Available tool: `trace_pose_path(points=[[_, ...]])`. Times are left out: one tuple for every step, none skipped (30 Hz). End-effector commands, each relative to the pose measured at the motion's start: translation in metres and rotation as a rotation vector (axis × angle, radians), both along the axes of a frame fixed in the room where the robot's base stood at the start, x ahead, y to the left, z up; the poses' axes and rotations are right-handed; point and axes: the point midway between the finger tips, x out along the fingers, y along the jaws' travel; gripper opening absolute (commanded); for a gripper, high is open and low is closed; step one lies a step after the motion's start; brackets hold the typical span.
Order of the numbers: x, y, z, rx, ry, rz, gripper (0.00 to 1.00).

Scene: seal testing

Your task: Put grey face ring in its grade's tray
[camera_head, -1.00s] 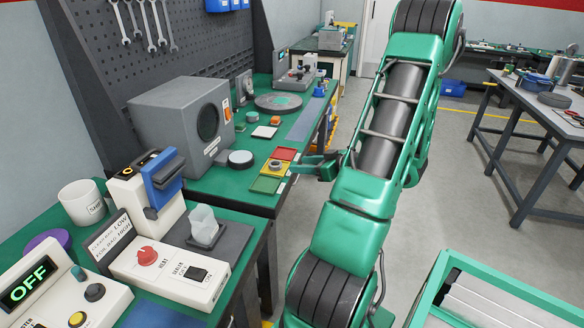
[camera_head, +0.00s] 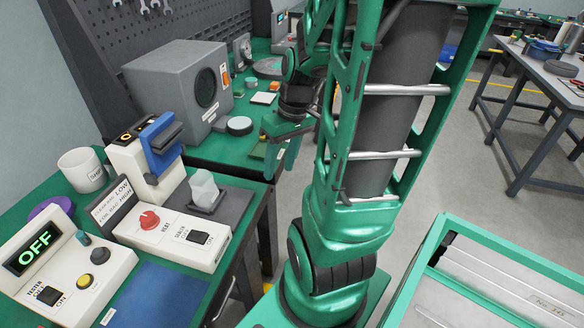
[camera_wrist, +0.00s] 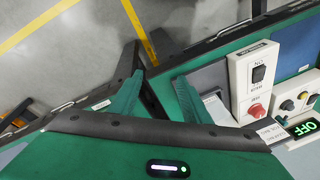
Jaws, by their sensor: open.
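My gripper (camera_head: 276,142) is over the right edge of the far green bench, in front of the coloured trays' place. In the wrist view my gripper (camera_wrist: 158,92) has its two fingers apart with nothing seen between them. The red and yellow trays are hidden behind my gripper and arm. I cannot pick out the grey face ring in either current view; a small ring-shaped piece sat in the yellow tray earlier.
The near bench holds a heat sealer (camera_head: 172,225) and a tester showing OFF (camera_head: 60,262). A green-framed cart (camera_head: 490,270) stands at the right.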

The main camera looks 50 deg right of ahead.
Motion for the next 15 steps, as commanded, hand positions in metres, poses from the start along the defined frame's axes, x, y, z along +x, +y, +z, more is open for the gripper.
trace_pose_path(points=[[-0.009,0.008,0.011,-0.022,0.025,-0.032,0.43],[-0.016,0.01,0.016,-0.032,0.045,-0.064,0.43],[-0.025,0.014,0.022,-0.045,0.069,-0.108,0.43],[-0.031,0.016,0.027,-0.054,0.085,-0.139,0.43],[-0.038,0.019,0.031,-0.063,0.098,-0.17,0.43],[-0.046,0.021,0.036,-0.071,0.115,-0.211,0.43],[-0.052,0.023,0.039,-0.076,0.126,-0.238,0.43],[-0.057,0.025,0.042,-0.081,0.134,-0.263,0.43],[-0.063,0.027,0.046,-0.085,0.145,-0.295,0.43],[-0.067,0.028,0.048,-0.088,0.151,-0.316,0.43],[-0.07,0.028,0.05,-0.091,0.157,-0.334,0.43],[-0.074,0.035,0.051,-0.093,0.163,-0.353,0.43],[-0.076,0.037,0.052,-0.094,0.167,-0.363,0.43],[-0.077,0.038,0.053,-0.094,0.169,-0.373,0.43],[-0.079,0.038,0.054,-0.095,0.171,-0.381,0.43]])
